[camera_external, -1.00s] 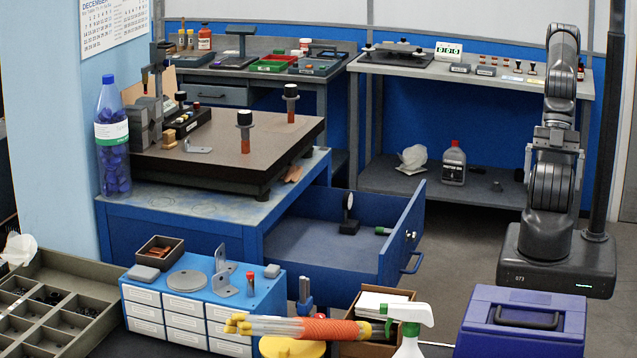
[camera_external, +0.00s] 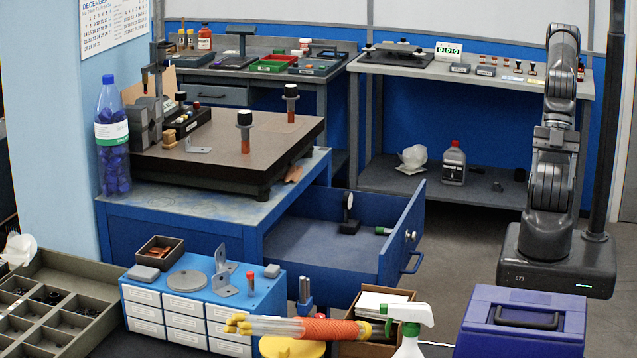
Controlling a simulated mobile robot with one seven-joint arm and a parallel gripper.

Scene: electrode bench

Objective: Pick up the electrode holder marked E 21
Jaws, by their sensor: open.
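Two upright pieces with black caps, grey collars and copper-coloured lower ends stand on the brown surface plate (camera_external: 225,160): a nearer one (camera_external: 244,132) and a farther one (camera_external: 291,103) towards the back right. They look like electrode holders, but no marking E 21 can be read on either. Another black-capped piece (camera_external: 181,98) stands at the plate's left, partly hidden among other items.
A blue drawer (camera_external: 385,235) stands open beside the plate's bench. The back right bench (camera_external: 400,68) carries small blocks and stamp-like pieces. A purple toolbox (camera_external: 522,322), a spray bottle (camera_external: 408,325) and a blue drawer cabinet (camera_external: 205,310) fill the front. Floor between drawer and my base is clear.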

